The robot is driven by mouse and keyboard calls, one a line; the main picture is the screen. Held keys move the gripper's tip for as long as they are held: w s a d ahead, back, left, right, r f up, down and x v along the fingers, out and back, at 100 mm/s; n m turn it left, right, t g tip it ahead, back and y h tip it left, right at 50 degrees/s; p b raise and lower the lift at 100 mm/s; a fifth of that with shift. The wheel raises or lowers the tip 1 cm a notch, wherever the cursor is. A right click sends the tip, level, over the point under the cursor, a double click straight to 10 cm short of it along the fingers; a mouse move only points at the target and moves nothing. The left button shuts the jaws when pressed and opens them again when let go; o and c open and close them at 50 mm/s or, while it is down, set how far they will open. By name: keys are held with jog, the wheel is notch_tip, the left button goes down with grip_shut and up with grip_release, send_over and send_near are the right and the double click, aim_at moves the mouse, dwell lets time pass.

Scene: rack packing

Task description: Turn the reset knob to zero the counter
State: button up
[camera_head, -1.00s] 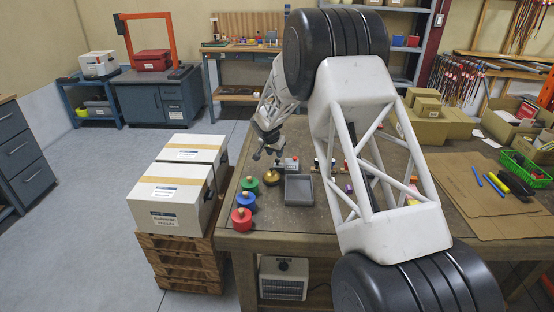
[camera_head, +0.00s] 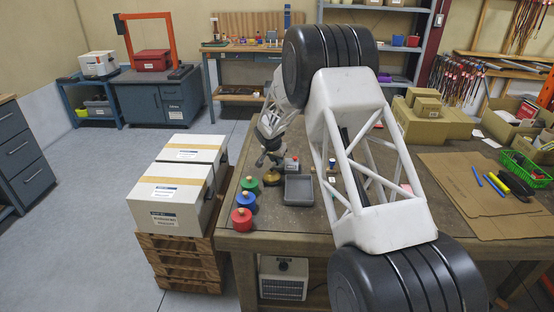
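My gripper (camera_head: 269,160) is small and dark at the end of my white lattice arm. It hangs low over the left part of the workbench, just left of a small grey box with a red mark (camera_head: 291,165), which may be the counter. I cannot make out a reset knob on it. A round brass piece (camera_head: 272,181) stands just below the gripper in the picture. I cannot tell whether the gripper touches either one or how its fingers stand.
A grey square tray (camera_head: 299,190) lies right of the brass piece. Green (camera_head: 250,184), blue (camera_head: 246,201) and red (camera_head: 242,219) round pieces line the workbench's left edge. White boxes (camera_head: 178,208) on a pallet stand beside the bench. My arm hides much of the bench's middle.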

jog(key=shift+c, duration=1.4)
jog(key=shift+m, duration=0.4)
jog(key=m+h, duration=0.1)
jog(key=m, duration=0.1)
jog(key=m+g, duration=0.1)
jog(key=m, duration=0.1)
jog(key=shift+w+a+h, duration=0.1)
jog(key=shift+a+h, duration=0.05)
jog(key=shift+h, duration=0.25)
jog(key=m+g, duration=0.1)
jog(key=m, duration=0.2)
jog(key=shift+w+m+h, duration=0.1)
jog(key=shift+m+h, duration=0.3)
jog(key=m+g, duration=0.2)
jog(key=m, duration=0.2)
jog(key=shift+w+m, duration=0.1)
jog(key=shift+m, duration=0.2)
jog(key=m, duration=0.2)
jog(key=m+g, duration=0.1)
jog(key=m, duration=0.1)
jog(key=shift+w+g, duration=0.1)
jog(key=shift+g, duration=0.2)
jog(key=shift+m, duration=0.3)
